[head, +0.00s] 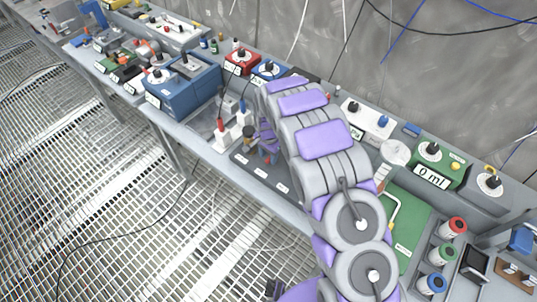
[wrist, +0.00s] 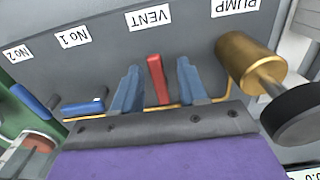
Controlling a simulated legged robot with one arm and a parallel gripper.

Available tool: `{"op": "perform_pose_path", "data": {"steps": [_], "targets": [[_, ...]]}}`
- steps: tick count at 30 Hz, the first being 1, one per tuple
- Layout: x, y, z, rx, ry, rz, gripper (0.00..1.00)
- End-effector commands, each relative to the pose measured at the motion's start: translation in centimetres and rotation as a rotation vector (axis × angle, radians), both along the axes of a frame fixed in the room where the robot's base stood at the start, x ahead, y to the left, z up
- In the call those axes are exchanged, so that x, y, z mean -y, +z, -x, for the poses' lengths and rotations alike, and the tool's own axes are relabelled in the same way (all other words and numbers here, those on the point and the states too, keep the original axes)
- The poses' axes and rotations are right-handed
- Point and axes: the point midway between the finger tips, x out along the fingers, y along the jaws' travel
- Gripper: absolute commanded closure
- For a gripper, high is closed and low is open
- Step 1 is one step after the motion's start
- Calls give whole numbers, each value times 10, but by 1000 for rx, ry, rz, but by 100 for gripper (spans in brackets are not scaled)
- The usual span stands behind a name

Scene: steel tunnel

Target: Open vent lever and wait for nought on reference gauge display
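The red vent lever (wrist: 156,80) stands under the VENT label (wrist: 148,18) on a grey panel in the wrist view. My gripper (wrist: 158,68) has its two blue fingers apart, one on each side of the lever. Small gaps show between the fingers and the lever, so it is not clamped. In the head view my arm hides the lever, and the labelled dark panel (head: 262,178) shows partly beneath it. A small part of a display (wrist: 304,173) shows at the bottom right corner of the wrist view; its full reading is cut off. I cannot tell which display is the reference gauge.
A brass pump cylinder (wrist: 243,62) with a black knob (wrist: 294,112) is close on the right. Blue levers (wrist: 84,108) sit under No 1 and No 2 on the left. A green "0 ml" device (head: 440,166) and blue box (head: 183,88) stand on the bench.

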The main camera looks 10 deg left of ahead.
Motion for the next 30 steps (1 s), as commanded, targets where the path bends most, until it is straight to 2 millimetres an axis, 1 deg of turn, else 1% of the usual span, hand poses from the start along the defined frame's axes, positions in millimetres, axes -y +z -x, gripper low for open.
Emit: {"op": "perform_pose_path", "data": {"steps": [7, 11, 14, 24, 30], "targets": [[2, 1, 0, -1, 0, 0, 57], [1, 12, 0, 1, 0, -2, 57], [1, 29, -1, 3, 0, -2, 57], [0, 105, -2, 2, -1, -1, 57], [-1, 143, -1, -1, -1, 0, 57]]}}
